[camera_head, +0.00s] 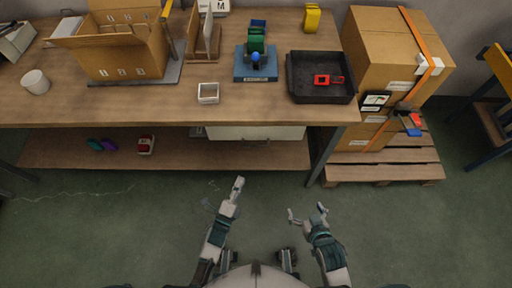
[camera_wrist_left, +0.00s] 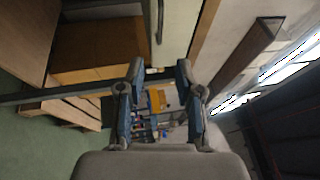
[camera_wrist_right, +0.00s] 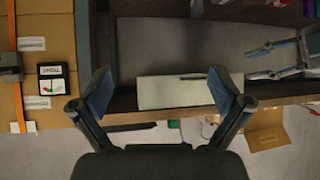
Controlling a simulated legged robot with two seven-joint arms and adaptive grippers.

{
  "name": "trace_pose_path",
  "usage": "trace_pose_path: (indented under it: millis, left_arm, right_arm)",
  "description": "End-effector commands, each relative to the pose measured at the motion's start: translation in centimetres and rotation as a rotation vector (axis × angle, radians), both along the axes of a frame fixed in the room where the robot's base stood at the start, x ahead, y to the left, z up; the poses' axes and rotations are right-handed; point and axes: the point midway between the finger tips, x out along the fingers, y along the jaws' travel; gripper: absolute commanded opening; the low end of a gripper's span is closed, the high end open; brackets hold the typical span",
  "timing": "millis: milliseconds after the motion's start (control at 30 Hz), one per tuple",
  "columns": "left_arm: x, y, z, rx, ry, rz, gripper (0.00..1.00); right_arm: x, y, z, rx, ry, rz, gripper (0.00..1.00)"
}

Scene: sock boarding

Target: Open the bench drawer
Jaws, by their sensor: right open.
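The bench drawer (camera_head: 256,132) is a pale front under the bench top. It looks shut. In the left wrist view its front (camera_wrist_left: 174,38) stands ahead, with a dark bar handle (camera_wrist_left: 158,22) near the top of the picture. The right wrist view also shows the front (camera_wrist_right: 175,94) and the handle (camera_wrist_right: 194,77). My left gripper (camera_head: 238,183) is open and empty, in front of the bench and apart from the drawer. My right gripper (camera_head: 306,210) is open and empty, lower and to the right, also apart from the drawer.
The wooden bench (camera_head: 130,108) holds a cardboard box (camera_head: 125,50), a black tray (camera_head: 320,92) and a small white box (camera_head: 208,93). Its lower shelf (camera_head: 200,155) carries small items. Strapped cartons (camera_head: 393,50) stand on a pallet (camera_head: 385,172) at right. Floor before the bench is clear.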

Motion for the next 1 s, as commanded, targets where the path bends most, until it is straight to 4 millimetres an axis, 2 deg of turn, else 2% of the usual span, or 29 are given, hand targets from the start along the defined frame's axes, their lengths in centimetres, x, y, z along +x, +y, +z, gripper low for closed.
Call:
trace_pose_path:
  millis: [400,600,800,1000]
  left_arm:
    - [8.7,-3.7,1.5,-0.005,0.002,-0.001,0.35]
    - [12.3,-5.2,2.1,-0.003,0.003,-0.001,0.35]
    - [14.2,-6.0,2.5,-0.004,0.004,-0.001,0.35]
    - [14.5,-6.2,2.6,-0.003,0.005,-0.001,0.35]
  right_arm:
    - [2.4,1.1,2.0,0.051,-0.191,0.006,1.0]
    - [3.5,1.6,3.5,0.081,-0.304,0.01,1.0]
    - [4.0,1.9,4.6,0.101,-0.379,0.012,1.0]
    - [4.1,2.0,4.9,0.105,-0.396,0.012,1.0]
